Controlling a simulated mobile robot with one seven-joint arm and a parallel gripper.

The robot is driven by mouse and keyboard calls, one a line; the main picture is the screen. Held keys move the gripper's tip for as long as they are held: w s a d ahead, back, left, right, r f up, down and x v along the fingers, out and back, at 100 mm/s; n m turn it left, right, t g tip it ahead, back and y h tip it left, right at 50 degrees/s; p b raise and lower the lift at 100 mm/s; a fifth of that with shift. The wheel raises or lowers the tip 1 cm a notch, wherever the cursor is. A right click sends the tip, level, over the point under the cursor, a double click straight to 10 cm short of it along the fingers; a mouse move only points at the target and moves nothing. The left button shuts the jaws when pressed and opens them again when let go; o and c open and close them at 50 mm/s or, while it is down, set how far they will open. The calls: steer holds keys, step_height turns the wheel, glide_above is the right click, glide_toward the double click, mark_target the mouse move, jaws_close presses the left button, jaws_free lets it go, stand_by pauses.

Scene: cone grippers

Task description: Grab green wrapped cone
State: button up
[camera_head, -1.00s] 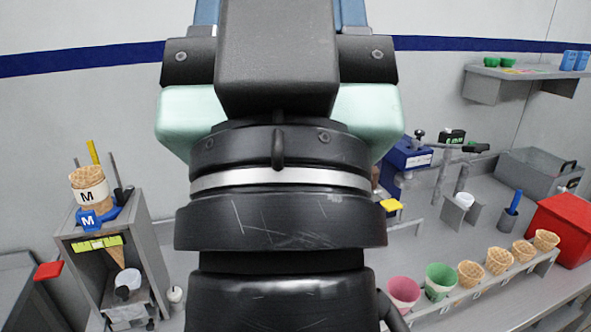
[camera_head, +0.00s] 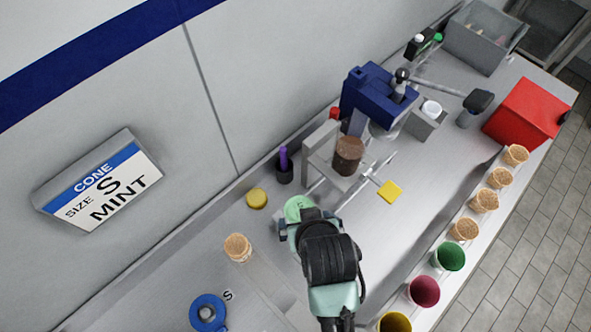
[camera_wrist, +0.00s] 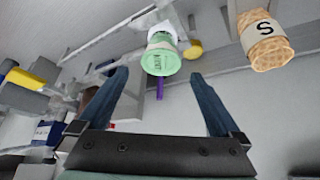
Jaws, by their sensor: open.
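The green wrapped cone (camera_head: 449,256) stands in the rack along the bench's front edge, its open top facing up, between a magenta wrapped cone (camera_head: 424,290) and a plain waffle cone (camera_head: 464,229). My gripper (camera_head: 305,220) is left of it, well apart, over the middle of the bench. In the wrist view my gripper (camera_wrist: 161,85) has its two fingers wide apart with nothing between them. A pale mint-green labelled tub (camera_wrist: 161,58) is just beyond the fingertips; its round top (camera_head: 298,207) shows in the head view. I cannot see the green wrapped cone in the wrist view.
A yellow wrapped cone (camera_head: 394,322) is at the rack's near end. A blue machine (camera_head: 378,95), brown cylinder (camera_head: 347,155) and red box (camera_head: 525,110) stand beyond. A "Size S Mint" sign (camera_head: 98,182) hangs on the wall.

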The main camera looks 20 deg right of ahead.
mark_target(298, 209)
steer(key=x, duration=0.6)
steer(key=shift+s+f+p, duration=0.1)
steer(key=shift+f+p, duration=0.25)
steer(key=shift+p, duration=0.05)
steer(key=shift+w+r+p+x, duration=0.15)
steer(key=shift+p+x, duration=0.1)
steer(key=shift+x, duration=0.5)
steer(key=shift+w+p+x, duration=0.15)
steer(key=shift+p+x, duration=0.05)
steer(key=shift+x, duration=0.55)
steer(key=shift+w+r+p+x, duration=0.15)
steer(key=shift+p+x, duration=0.1)
steer(key=shift+x, duration=0.5)
steer(key=shift+w+f, duration=0.25)
steer(key=shift+f, duration=0.4)
steer(key=c, duration=0.7)
steer(key=shift+r, duration=0.1)
